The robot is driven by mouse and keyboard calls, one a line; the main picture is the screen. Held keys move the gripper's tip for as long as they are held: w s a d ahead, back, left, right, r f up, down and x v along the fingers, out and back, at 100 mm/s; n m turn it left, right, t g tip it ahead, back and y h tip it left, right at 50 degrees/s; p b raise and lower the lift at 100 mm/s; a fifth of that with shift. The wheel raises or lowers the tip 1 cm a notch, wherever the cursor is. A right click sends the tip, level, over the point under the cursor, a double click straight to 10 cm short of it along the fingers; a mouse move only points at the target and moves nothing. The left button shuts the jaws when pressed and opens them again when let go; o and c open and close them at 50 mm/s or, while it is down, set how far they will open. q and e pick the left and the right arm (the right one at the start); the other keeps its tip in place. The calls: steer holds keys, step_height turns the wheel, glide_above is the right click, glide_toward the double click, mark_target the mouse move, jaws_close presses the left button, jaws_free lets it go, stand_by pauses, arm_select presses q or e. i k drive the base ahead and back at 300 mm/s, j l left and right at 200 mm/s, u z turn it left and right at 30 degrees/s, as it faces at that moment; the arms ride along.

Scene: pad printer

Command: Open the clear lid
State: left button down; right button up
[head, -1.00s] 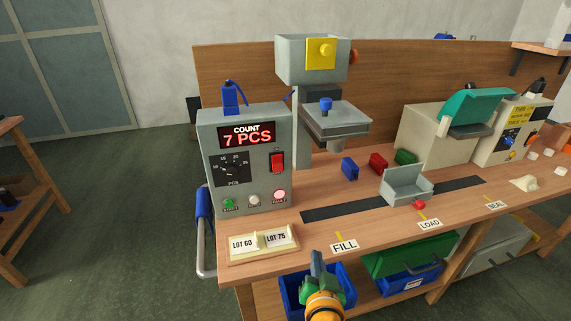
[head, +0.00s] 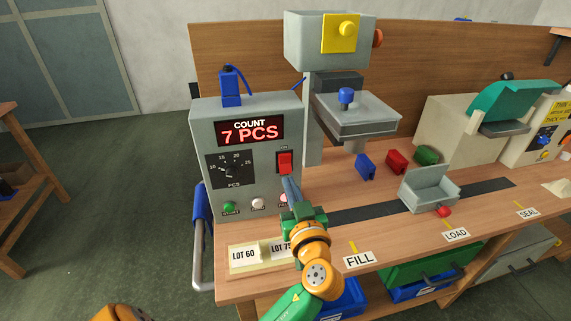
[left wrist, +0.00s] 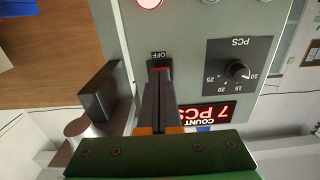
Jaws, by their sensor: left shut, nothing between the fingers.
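A grey box with a pale flat top (head: 356,116) and a blue knob (head: 346,96) on it sits under the hopper in the head view. I cannot tell for sure whether this top is the clear lid; it lies flat. My left gripper (head: 290,186) is shut and empty, in front of the grey counter unit (head: 200,140). Its fingertips are at the lower part of the red rocker switch (head: 285,162). In the left wrist view, the closed fingers (left wrist: 159,82) cover most of the switch, next to the OFF label (left wrist: 158,55). My right gripper is not in view.
The display (head: 250,131) reads COUNT 7 PCS. A dial (head: 230,171) and round buttons sit on the panel. Lot cards (head: 243,255) lie in front. A grey open holder (head: 430,190) and blue, red and green pieces stand to the right. The hopper (head: 300,45) overhangs the box.

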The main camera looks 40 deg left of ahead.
mark_target(346, 95)
steer(key=k+l, duration=0.2)
steer(key=l, duration=0.15)
steer(key=k+l, duration=0.15)
steer(key=l, duration=0.15)
steer(key=k+l, duration=0.2)
steer(key=l, duration=0.15)
